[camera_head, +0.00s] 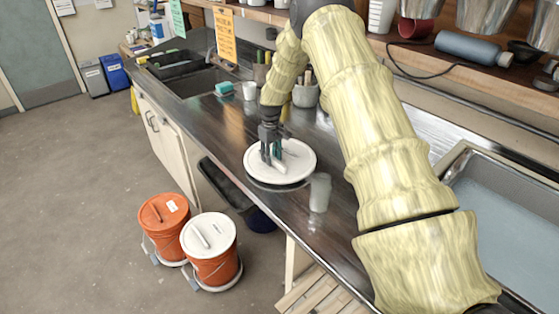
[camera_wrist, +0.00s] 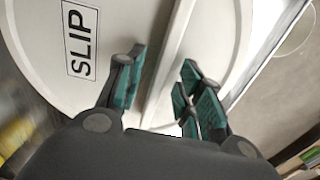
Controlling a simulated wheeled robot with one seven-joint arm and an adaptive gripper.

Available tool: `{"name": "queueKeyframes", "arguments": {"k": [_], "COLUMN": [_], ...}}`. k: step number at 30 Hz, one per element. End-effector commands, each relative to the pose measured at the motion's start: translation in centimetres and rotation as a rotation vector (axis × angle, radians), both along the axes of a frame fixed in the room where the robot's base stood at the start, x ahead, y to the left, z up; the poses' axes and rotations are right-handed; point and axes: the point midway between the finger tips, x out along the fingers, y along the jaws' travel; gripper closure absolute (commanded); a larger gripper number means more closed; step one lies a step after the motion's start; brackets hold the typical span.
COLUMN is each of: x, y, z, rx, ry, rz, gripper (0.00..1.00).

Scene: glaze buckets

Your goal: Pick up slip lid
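The slip lid (camera_head: 300,165) is a round white lid lying on the metal counter. In the wrist view the lid (camera_wrist: 40,50) shows a black-framed label reading SLIP and a raised white bar handle (camera_wrist: 175,50). My gripper (camera_head: 271,160) points down over the middle of the lid. In the wrist view my gripper (camera_wrist: 160,90) has its green-padded fingers apart, one on each side of the handle, with visible gaps. Whether the fingertips touch the lid cannot be told.
A translucent cup (camera_head: 320,192) stands close to the lid's right. Two orange buckets stand on the floor, one with an orange lid (camera_head: 160,212), one with a white lid (camera_head: 208,236). A sink (camera_head: 195,75), white cup (camera_head: 249,90) and tool pot (camera_head: 306,95) lie farther back.

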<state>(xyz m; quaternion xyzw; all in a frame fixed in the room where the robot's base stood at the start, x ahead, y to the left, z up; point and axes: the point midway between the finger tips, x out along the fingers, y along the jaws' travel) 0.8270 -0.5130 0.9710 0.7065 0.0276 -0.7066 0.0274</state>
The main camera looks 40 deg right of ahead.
Motion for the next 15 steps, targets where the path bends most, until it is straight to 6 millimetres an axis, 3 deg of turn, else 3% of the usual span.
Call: {"name": "queueKeyframes", "arguments": {"k": [15], "x": [0.00], "y": [0.00], "z": [-0.41], "rx": [0.000], "ry": [0.000], "rz": [0.000], "gripper": [0.63]}}
